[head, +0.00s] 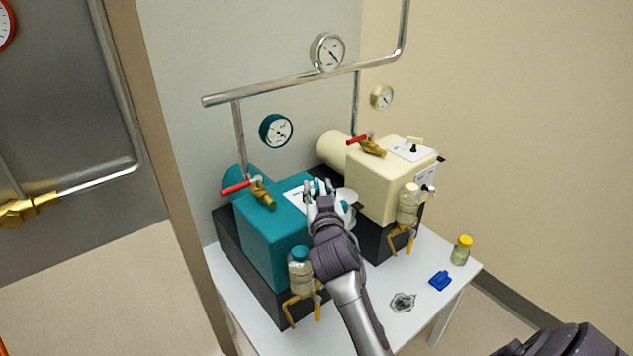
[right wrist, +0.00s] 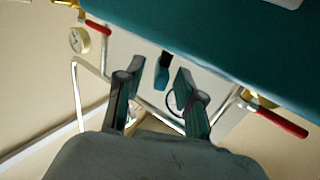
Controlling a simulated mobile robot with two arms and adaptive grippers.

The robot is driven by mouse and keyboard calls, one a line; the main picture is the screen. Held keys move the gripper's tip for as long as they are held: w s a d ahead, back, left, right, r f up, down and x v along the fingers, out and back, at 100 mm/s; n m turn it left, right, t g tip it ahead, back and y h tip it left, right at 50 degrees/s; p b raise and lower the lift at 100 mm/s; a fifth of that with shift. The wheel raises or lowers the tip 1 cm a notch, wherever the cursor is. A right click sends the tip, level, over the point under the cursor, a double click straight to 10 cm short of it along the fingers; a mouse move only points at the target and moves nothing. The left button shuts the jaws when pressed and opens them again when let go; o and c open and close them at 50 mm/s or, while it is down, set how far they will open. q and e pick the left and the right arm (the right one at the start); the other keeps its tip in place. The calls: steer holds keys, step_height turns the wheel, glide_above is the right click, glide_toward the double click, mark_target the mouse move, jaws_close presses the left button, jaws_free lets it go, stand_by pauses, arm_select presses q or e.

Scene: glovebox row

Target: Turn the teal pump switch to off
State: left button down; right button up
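The teal pump (head: 270,235) is a teal box with a teal cylinder behind it, standing on a dark base. A white plate (head: 296,196) lies on its top. My right gripper (head: 320,184) is over this plate and hides most of it and the switch in the head view. The two fingers of my right gripper (right wrist: 159,74) are open, one on each side of the lever, with gaps visible. My left gripper is not in view.
The cream pump (head: 376,185) stands close on the right, with a black switch (head: 412,149) on its own plate. Red-handled valves (head: 242,187), glass jars (head: 301,272) and a pipe (head: 285,84) are near. A yellow-capped vial (head: 461,250) and blue piece (head: 440,281) lie on the table.

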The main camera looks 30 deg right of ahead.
steer(key=shift+w+d, duration=0.3)
steer(key=shift+w, duration=0.3)
steer(key=shift+w+d, duration=0.1)
steer(key=shift+w, duration=0.2)
steer(key=shift+w+d, duration=0.15)
steer(key=shift+w, duration=0.05)
steer(key=shift+c, duration=0.8)
jaws_close()
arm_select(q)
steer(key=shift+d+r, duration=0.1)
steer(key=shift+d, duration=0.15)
